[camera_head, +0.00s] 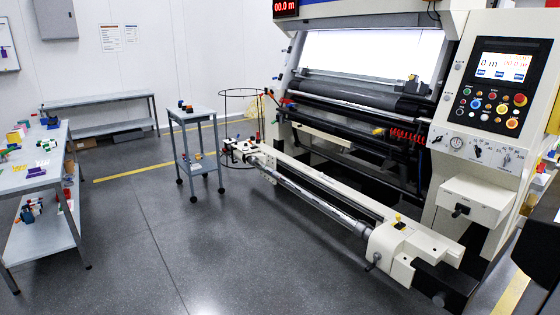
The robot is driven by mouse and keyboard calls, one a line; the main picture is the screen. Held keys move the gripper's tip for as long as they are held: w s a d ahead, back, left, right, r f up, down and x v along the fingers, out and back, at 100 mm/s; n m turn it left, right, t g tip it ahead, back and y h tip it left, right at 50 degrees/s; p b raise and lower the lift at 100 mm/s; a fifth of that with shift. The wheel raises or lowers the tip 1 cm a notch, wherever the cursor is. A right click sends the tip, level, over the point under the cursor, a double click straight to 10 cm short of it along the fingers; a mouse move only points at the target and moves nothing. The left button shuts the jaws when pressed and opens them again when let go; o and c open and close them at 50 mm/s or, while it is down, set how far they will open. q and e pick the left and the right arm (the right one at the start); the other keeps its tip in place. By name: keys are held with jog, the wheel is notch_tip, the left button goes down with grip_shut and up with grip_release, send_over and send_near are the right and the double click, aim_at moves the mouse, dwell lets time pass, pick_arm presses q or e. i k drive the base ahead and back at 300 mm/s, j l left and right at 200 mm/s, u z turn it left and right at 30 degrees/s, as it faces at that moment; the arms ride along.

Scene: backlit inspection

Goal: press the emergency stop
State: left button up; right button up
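The control panel (492,95) is on the cream right-hand column of the large machine, at the upper right. It has a lit screen and several coloured buttons below it. The lettering is too small to read. Neither of my grippers shows in the head view, and nothing touches the buttons.
A cream box with a black handle (475,200) juts out below the panel. A long roller bar (310,199) runs along the machine's front. A small grey cart (192,112) and a grey workbench (50,180) stand to the left. The grey floor between is clear.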

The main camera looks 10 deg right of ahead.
aim_at(519, 98)
jog(key=i+z, duration=0.55)
jog(key=z, duration=0.25)
jog(key=i+j+z, duration=0.2)
jog(key=z, duration=0.2)
jog(key=i+j+z, duration=0.15)
jog(key=i+z, duration=0.2)
jog(key=i+j+z, duration=0.5)
jog(key=z, duration=0.2)
jog(key=i+j+z, duration=0.45)
jog(key=i, duration=0.35)
jog(key=i+j+z, duration=0.45)
jog(key=i+j, duration=0.15)
jog(key=i, duration=0.15)
